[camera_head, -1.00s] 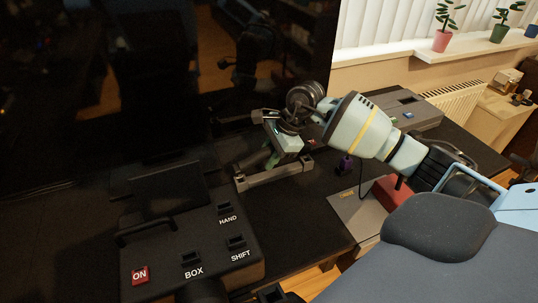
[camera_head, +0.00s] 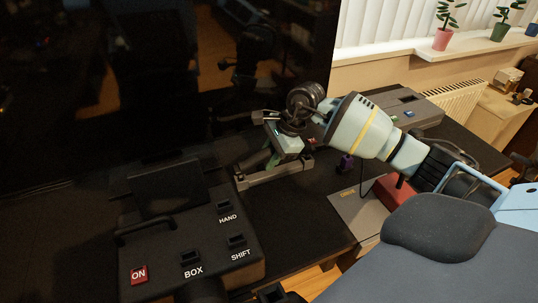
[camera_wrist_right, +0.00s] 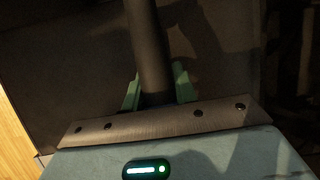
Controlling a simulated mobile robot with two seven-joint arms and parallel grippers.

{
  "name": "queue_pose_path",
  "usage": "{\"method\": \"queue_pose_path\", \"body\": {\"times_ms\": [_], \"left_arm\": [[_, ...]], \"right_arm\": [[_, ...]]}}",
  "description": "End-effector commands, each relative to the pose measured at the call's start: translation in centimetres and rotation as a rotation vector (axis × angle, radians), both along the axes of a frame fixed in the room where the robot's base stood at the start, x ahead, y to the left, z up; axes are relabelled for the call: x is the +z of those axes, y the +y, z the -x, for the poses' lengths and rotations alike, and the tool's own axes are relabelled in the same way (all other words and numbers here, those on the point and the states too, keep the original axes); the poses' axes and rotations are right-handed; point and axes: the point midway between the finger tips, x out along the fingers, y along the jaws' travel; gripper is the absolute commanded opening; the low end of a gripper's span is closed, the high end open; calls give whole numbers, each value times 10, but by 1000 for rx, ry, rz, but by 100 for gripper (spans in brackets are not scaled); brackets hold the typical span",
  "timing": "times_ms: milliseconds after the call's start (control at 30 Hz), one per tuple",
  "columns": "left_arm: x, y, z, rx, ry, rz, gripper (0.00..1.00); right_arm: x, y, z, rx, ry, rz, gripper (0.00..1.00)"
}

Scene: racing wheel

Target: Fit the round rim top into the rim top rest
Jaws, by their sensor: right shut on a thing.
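My right gripper (camera_head: 271,159) reaches in from the right and points down over the desk. In the right wrist view its green fingers (camera_wrist_right: 157,90) stand on either side of a dark round bar and are shut on it. This bar, which I take for the round rim top (camera_wrist_right: 150,45), runs up and away from the hand. In the head view it is mostly hidden by the hand and dark against the screen. A long grey bracket (camera_head: 262,178), likely the rim top rest, lies on the desk just under the gripper. I cannot tell whether bar and bracket touch. My left gripper is not in view.
A black control box (camera_head: 205,262) with a red ON button stands at the front left. A large dark screen (camera_head: 130,90) rises behind the desk. A grey box (camera_head: 415,112) sits at the back right. Bare black desk (camera_head: 290,220) lies in front of the bracket.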

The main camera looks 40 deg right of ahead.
Motion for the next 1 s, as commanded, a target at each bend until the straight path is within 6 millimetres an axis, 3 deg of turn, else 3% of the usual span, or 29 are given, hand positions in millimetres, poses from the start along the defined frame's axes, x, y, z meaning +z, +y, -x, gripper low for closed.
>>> {"method": "queue_pose_path", "body": {"times_ms": [1000], "left_arm": [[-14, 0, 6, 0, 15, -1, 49]], "right_arm": [[-22, 0, 0, 1, -1, 0, 1]]}}
